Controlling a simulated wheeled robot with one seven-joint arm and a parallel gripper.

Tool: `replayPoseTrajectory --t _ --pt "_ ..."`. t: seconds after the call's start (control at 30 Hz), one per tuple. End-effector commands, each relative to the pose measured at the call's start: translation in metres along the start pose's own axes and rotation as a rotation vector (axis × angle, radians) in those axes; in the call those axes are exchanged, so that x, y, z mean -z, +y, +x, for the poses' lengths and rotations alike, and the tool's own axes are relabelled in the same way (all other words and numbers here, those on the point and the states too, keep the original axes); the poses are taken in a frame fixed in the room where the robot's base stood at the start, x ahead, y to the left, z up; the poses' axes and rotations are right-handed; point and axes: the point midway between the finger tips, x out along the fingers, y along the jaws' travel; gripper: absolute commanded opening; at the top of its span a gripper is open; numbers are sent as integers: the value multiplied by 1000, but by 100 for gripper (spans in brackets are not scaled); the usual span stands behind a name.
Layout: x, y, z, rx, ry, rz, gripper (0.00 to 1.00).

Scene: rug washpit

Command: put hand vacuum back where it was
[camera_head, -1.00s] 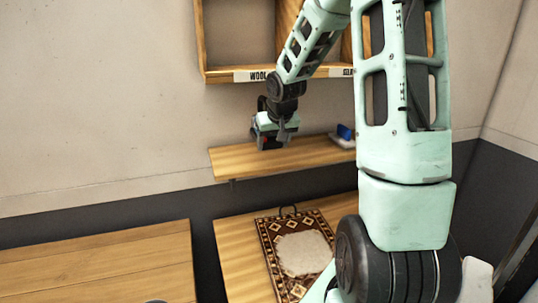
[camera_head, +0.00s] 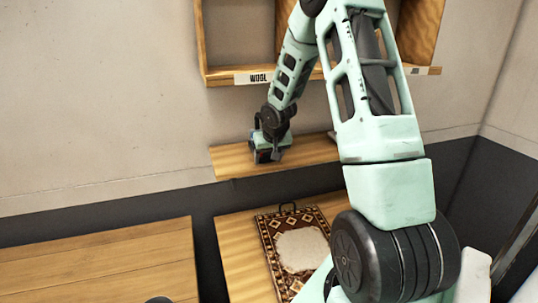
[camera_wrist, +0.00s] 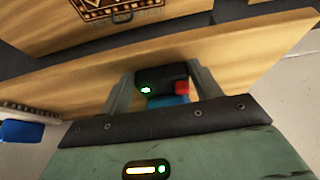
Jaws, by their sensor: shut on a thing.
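My gripper (camera_head: 267,156) is low over the left part of the small wooden wall shelf (camera_head: 228,162) in the head view. In the wrist view its two fingers (camera_wrist: 163,88) are closed on the hand vacuum (camera_wrist: 160,76), a small dark body with a green light, a red end and a blue part. The shelf (camera_wrist: 245,52) lies right beyond the vacuum there. I cannot tell whether the vacuum touches the shelf. In the head view the vacuum is mostly hidden by my gripper.
A wooden cubby unit with a "WOOL" label (camera_head: 252,78) hangs above. A patterned rug (camera_head: 300,250) lies on a wooden table below. Another wooden table (camera_head: 100,255) is at left. A blue object (camera_wrist: 20,132) sits at the left edge of the wrist view. The shelf's middle looks clear.

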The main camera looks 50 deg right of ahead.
Motion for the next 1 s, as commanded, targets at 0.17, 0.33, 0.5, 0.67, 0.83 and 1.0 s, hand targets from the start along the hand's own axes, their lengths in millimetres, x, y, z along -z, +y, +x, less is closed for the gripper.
replayPoseTrajectory --t 0.17,0.33,0.5,0.67,0.83,1.0 --pt "1 0 0 1 4 0 35" --pt "-1 0 2 0 0 0 85" --pt "-1 0 2 0 0 0 85" --pt "0 0 -1 0 0 1 85" --pt "1 1 -20 -1 4 5 85" --pt "1 2 -56 -1 5 5 85"
